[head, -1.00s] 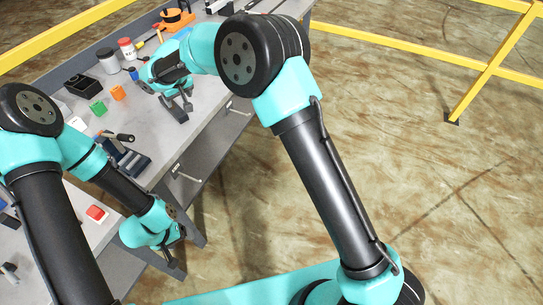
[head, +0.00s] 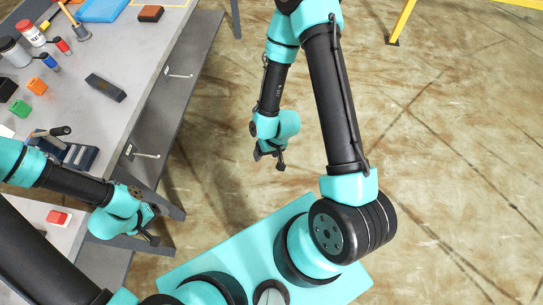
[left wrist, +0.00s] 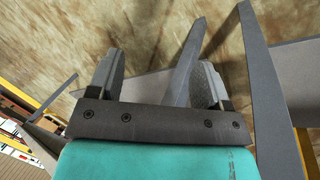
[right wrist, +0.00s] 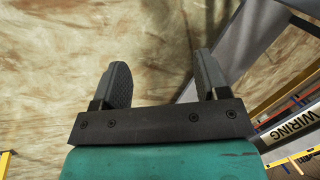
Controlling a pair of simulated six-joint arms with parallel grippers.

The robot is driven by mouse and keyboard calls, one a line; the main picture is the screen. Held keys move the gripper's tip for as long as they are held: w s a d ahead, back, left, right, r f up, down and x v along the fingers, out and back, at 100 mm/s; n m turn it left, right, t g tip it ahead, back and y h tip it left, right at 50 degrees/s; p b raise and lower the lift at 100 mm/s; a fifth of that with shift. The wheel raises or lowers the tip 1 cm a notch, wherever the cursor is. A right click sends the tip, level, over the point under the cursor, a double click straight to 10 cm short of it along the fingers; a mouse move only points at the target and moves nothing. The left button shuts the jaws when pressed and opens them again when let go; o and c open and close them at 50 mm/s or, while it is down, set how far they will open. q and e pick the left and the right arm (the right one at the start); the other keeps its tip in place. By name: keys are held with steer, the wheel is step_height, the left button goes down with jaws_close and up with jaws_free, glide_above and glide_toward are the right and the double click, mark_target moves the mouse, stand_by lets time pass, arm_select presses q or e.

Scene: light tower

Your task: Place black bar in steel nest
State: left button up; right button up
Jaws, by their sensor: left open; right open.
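The black bar (head: 105,87) lies on the grey workbench near its right edge, apart from both grippers. A dark steel block with slots and a black-handled lever (head: 70,153) sits nearer on the bench; it may be the steel nest, but I cannot tell for sure. My left gripper (head: 152,226) is open and empty beyond the bench's right edge; its open fingers show in the left wrist view (left wrist: 155,70). My right gripper (head: 269,156) is open and empty over the floor, right of the bench; its spread fingers show in the right wrist view (right wrist: 160,82).
A green block (head: 20,107), an orange block (head: 37,86), a red block (head: 58,217) and several jars and tools stand on the bench. A brown block (head: 151,13) lies at the far end. Drawer handles stick out from the bench side. The floor to the right is clear.

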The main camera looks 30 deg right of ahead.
steer(key=shift+s+d, duration=0.25)
steer(key=shift+s, duration=0.35)
steer(key=shift+s+d, duration=0.25)
steer(key=shift+s, duration=0.3)
